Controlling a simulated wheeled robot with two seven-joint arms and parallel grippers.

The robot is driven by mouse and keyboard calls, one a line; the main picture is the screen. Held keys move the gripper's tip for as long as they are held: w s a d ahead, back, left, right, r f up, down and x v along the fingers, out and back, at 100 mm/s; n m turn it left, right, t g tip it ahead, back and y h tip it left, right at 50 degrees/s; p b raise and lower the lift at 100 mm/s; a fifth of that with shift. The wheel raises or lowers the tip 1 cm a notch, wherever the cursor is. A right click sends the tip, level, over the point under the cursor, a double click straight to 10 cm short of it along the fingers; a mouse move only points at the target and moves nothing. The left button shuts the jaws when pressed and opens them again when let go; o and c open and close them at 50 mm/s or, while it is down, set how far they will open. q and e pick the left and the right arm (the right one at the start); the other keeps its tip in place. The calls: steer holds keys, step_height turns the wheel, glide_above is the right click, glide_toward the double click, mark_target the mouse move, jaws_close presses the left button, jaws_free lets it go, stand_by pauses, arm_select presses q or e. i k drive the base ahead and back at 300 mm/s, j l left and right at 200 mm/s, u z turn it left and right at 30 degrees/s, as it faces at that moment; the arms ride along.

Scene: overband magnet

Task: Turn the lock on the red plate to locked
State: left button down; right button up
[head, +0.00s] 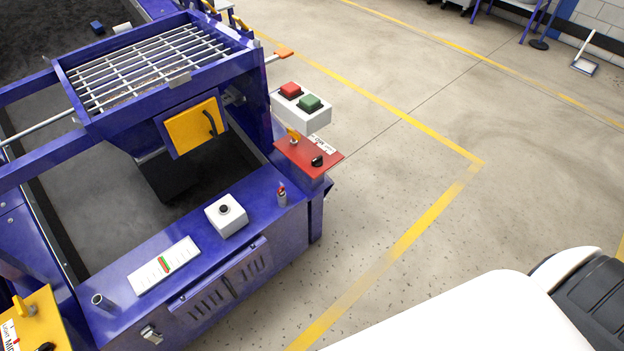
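The red plate (308,155) sits at the right front corner of the blue machine, in the middle of the head view. It carries a small black knob (317,161) toward its right side and a yellow upright piece (293,135) at its back left. A white label (323,145) with dark print lies along its back edge, too small to read. Which way the lock points I cannot tell. Neither of my grippers is in view, and nothing touches the red plate.
A white box with red (290,90) and green (310,103) buttons stands just behind the plate. A yellow hatch (191,128), a white switch box (227,215) and a yellow plate (36,322) are on the blue machine (135,300). Open floor (400,130) lies to the right.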

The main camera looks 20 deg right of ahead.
mark_target(317, 162)
steer(key=i+l+u, duration=0.1)
steer(key=l, duration=0.3)
steer(key=i+l, duration=0.2)
steer(key=l, duration=0.25)
steer(key=i+l+u, duration=0.15)
steer(key=l, duration=0.25)
steer(key=i+l, duration=0.15)
steer(key=l, duration=0.25)
steer(key=i+l+u, duration=0.15)
steer(key=l, duration=0.3)
